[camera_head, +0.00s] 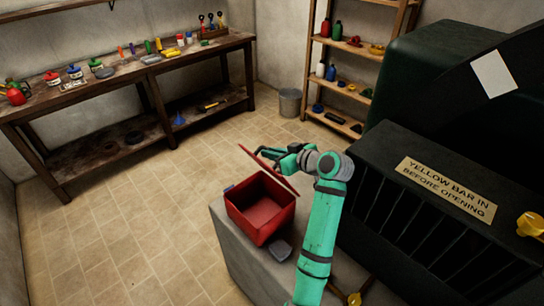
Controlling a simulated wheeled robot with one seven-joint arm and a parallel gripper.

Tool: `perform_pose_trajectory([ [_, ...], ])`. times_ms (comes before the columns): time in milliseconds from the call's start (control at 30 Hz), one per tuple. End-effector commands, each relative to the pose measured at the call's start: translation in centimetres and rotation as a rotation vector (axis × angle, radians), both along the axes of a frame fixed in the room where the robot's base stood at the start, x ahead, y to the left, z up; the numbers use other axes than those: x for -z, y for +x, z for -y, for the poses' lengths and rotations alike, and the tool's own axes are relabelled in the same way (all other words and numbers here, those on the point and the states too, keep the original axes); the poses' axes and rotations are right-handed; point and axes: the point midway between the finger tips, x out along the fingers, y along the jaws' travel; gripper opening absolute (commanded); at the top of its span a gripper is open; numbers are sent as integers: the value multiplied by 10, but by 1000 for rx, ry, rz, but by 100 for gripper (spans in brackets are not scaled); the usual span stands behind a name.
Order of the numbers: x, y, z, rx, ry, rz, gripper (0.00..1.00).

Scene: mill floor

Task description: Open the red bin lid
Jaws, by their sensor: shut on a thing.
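The red bin (258,222) stands on a grey block, and its inside shows empty. Its red lid (285,180) is tilted up at the bin's back right edge, seen nearly edge-on, so the bin is open. My gripper (262,153) is at the upper part of the raised lid, at the end of my green arm. It is shut on the lid, though the fingertips are small and the exact grip is hard to see.
A dark machine (380,200) with a sign reading "YELLOW BAR IN BEFORE OPENING" (447,188) stands close on the right. A workbench (130,80), shelves (345,75) and a bucket (290,102) line the walls. The left floor is clear.

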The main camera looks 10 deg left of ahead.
Motion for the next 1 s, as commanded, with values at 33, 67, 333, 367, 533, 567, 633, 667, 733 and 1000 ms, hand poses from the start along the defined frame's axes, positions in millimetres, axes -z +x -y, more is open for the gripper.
perform_pose_trajectory([
  [33, 3, 1, 1, 2, 2, -12, 0],
  [67, 3, 1, 0, 2, 4, -13, 0],
  [333, 4, 1, -1, -1, 5, -16, 0],
  [367, 4, 1, -2, -1, 5, -16, 0],
  [533, 4, 1, -2, -2, 5, -17, 18],
  [567, 4, 1, -3, -3, 5, -16, 18],
  [633, 3, 1, -3, -3, 5, -14, 18],
  [667, 3, 1, -3, -4, 5, -14, 18],
  [733, 3, 1, -3, -5, 5, -13, 18],
  [1000, -6, -9, 10, -3, 7, -10, 18],
])
